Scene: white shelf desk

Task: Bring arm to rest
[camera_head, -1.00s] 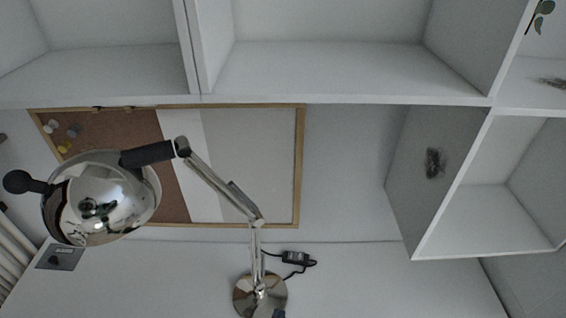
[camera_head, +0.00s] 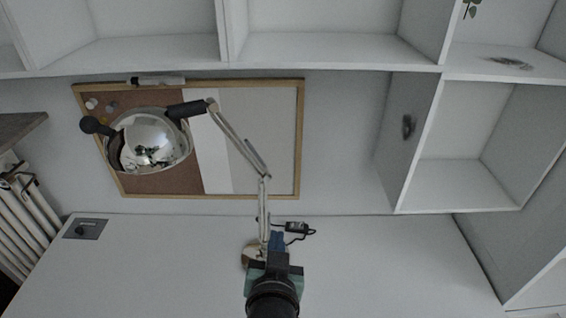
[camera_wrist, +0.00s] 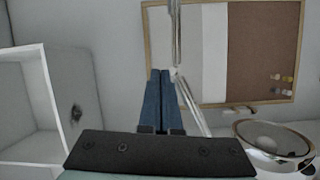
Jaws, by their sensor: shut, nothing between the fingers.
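My gripper (camera_head: 277,240) is at the lower middle of the head view, above the white desk, and partly covers the base of the desk lamp. Its two blue fingers (camera_wrist: 162,100) are side by side and shut in the wrist view, with nothing held between them. The fingers overlap the lamp's thin arm in the wrist view; I cannot tell how far apart they are. My dark wrist runs down to the lower edge of the head view.
A chrome desk lamp (camera_head: 152,143) reaches up and left in front of a cork and white board (camera_head: 250,135). White shelves (camera_head: 330,48) hang above, with open cubbies (camera_head: 460,185) at right. The white desk (camera_head: 370,270) is mostly clear. A white radiator (camera_head: 35,225) stands at left.

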